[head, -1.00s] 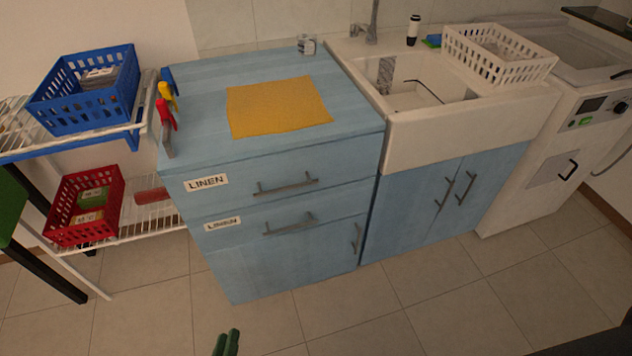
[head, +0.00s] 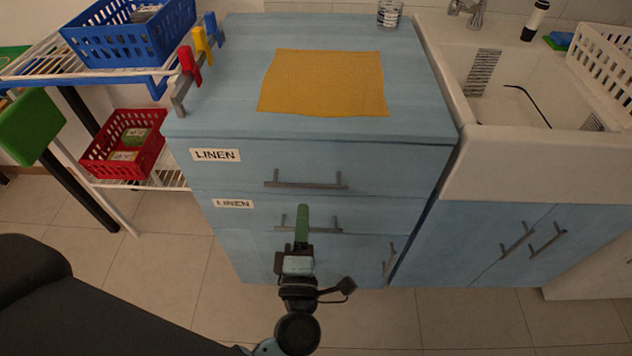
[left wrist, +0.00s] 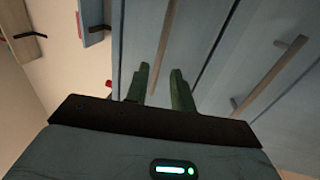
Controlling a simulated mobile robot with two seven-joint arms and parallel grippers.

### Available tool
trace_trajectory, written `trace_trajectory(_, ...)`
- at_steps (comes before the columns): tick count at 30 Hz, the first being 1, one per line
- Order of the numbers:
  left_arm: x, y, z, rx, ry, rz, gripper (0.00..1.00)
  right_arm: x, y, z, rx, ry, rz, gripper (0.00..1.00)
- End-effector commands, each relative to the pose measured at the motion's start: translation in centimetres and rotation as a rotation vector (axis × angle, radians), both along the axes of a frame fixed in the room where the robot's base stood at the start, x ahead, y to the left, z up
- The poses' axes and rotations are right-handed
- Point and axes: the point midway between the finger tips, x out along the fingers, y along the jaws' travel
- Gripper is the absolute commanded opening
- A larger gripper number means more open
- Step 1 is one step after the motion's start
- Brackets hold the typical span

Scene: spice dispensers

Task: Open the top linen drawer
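The top linen drawer (head: 380,165) is the upper front of the blue cabinet and is shut, with a "LINEN" label and a grey bar handle (head: 305,185). My left gripper (head: 303,212) is in front of the cabinet, its green fingertips just below that handle in the head view. In the left wrist view its two green fingers (left wrist: 162,75) stand apart, with a grey bar (left wrist: 169,40) running in line with the gap. I cannot tell how far ahead the bar lies. Nothing is seen held. My right gripper is not in view.
A second linen drawer (head: 390,212) with its own handle lies below, shut. A shelf with blue (head: 130,38) and red baskets (head: 125,143) stands left.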

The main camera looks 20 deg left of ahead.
Motion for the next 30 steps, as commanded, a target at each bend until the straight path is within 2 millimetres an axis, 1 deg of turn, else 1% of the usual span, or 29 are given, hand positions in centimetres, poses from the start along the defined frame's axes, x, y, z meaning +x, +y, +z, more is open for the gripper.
trace_trajectory(5, 1.1, 0.3, 0.3, 0.002, -0.002, -0.001, 0.24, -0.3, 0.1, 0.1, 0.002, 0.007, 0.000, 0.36)
trace_trajectory(12, 4.5, 1.3, 1.1, 0.004, -0.002, -0.001, 0.24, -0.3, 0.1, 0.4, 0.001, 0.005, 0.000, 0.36)
trace_trajectory(18, 6.6, 1.9, 1.5, 0.003, -0.001, -0.002, 0.24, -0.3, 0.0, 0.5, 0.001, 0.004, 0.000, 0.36)
trace_trajectory(23, 7.3, 2.1, 1.5, 0.003, 0.000, -0.001, 0.24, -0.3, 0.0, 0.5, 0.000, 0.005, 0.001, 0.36)
trace_trajectory(30, 7.3, 2.1, 1.5, 0.003, 0.001, -0.001, 0.24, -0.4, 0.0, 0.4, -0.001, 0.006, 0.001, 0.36)
